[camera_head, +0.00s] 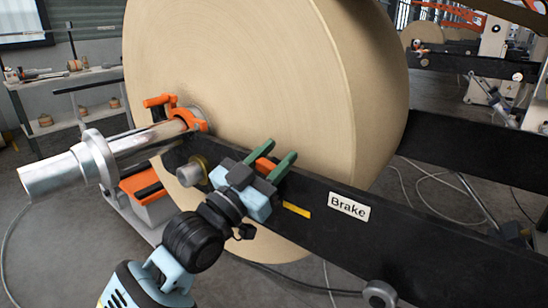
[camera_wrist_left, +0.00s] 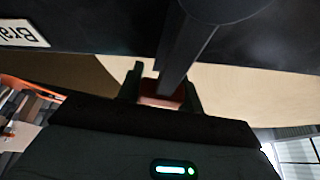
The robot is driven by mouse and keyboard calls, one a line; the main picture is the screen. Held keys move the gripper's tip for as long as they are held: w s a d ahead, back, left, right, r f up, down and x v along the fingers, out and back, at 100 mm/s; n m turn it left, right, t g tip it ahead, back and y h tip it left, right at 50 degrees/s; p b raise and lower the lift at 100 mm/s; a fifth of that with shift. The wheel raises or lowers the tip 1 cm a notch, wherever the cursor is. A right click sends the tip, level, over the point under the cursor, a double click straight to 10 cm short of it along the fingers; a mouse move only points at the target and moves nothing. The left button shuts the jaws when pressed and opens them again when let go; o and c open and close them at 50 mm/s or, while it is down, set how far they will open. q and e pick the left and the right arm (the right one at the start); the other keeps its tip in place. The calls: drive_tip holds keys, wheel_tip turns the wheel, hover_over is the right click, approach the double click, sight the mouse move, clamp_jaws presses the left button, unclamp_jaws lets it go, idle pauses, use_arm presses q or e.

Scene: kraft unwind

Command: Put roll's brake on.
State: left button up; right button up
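The large kraft paper roll (camera_head: 270,80) hangs on a steel shaft (camera_head: 60,172) beside a black beam. The beam carries a white "Brake" label (camera_head: 349,206) and a yellow mark (camera_head: 297,210). My left gripper (camera_head: 276,164) is at the beam, left of the label. Its green fingers lie on both sides of an orange-red handle (camera_head: 265,164), which fills the gap between them. In the left wrist view the handle (camera_wrist_left: 162,97) sits at the end of a dark lever (camera_wrist_left: 186,50), between the fingers. My right gripper is not in view.
An orange clamp (camera_head: 182,113) surrounds the shaft by the roll's face. A short metal stub (camera_head: 190,173) sticks out of the beam left of my gripper. A shelf (camera_head: 70,100) stands at the back left. Cables cross the floor.

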use_arm(q)
clamp_jaws()
drive_tip(key=shift+s+d+m+g+h+p, duration=0.25)
drive_tip(key=shift+d+m+g+h+p, duration=0.15)
drive_tip(key=shift+m, duration=0.4)
drive_tip(key=shift+s+d+f, duration=0.1)
drive_tip(key=shift+f, duration=0.1)
drive_tip(key=o, duration=0.8)
unclamp_jaws()
drive_tip(key=shift+c, duration=0.2)
drive_tip(key=shift+v, duration=3.9)
